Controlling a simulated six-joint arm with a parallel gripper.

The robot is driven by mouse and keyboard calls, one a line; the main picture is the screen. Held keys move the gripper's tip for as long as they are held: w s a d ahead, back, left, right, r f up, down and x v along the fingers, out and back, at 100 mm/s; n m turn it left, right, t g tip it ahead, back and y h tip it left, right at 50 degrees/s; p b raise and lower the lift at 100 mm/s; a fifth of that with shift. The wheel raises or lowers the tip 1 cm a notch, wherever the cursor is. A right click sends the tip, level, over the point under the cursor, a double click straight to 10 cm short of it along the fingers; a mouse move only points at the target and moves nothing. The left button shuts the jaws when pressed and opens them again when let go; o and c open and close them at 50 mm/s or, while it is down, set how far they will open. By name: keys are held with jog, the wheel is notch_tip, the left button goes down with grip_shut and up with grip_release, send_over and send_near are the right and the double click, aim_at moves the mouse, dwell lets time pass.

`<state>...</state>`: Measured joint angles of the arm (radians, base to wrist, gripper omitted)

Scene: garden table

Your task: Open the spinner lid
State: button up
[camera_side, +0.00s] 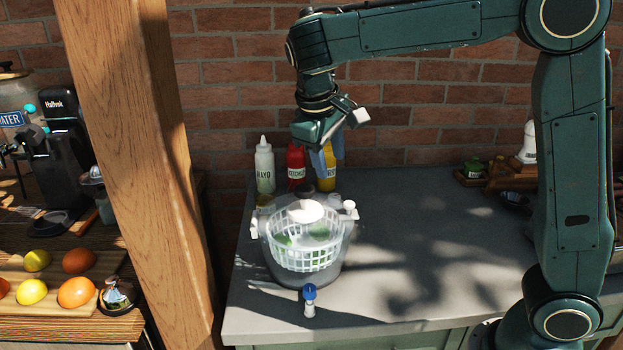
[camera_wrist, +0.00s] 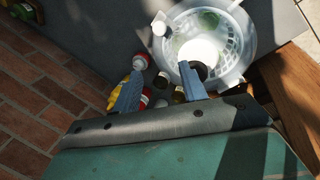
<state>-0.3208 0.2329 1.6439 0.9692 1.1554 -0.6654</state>
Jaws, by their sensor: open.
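The salad spinner (camera_side: 304,262) stands on the grey tabletop, a clear bowl with a white slatted basket and something green inside. Its clear lid (camera_side: 328,222) appears to be on top, with a white disc (camera_side: 305,211), a dark knob and white pieces at the sides. In the wrist view the spinner (camera_wrist: 238,62) is at the upper right, with the dark knob (camera_wrist: 199,70) beside the white disc. My gripper (camera_side: 326,178) is open and empty, above and behind the spinner. In the wrist view its fingers (camera_wrist: 159,84) are apart, the right fingertip appearing close to the knob.
A mayo bottle (camera_side: 264,166), a red ketchup bottle (camera_side: 296,166) and a yellow bottle (camera_side: 329,170) stand behind the spinner near the brick wall. A small blue-topped shaker (camera_side: 309,298) stands in front. A wooden post (camera_side: 140,150) rises at left.

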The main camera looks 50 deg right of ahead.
jog(key=t+y, duration=0.2)
send_over(350, 203)
jog(key=a, duration=0.1)
jog(key=shift+w+a+f, duration=0.1)
jog(key=shift+w+f, duration=0.05)
jog(key=shift+f, duration=0.95)
jog(key=shift+w+f, duration=0.1)
jog(key=shift+f, duration=0.95)
jog(key=shift+s+d+f+m+t+y, duration=0.2)
jog(key=shift+f+t+y, duration=0.15)
jog(key=shift+f, duration=0.4)
jog(key=shift+s+d+f+m+t+y, duration=0.1)
jog(key=shift+s+d+f+t+y, duration=0.15)
jog(key=shift+f, duration=0.45)
jog(key=shift+s+d+f+m+t+y, duration=0.15)
jog(key=shift+f+t+y, duration=0.2)
jog(key=shift+f, duration=0.4)
jog(key=v, duration=1.4)
jog(key=s+a+f+t, duration=0.1)
jog(key=s+f, duration=0.5)
jog(key=s, duration=0.7)
jog(key=shift+a, duration=0.7)
jog(key=shift+s, duration=0.1)
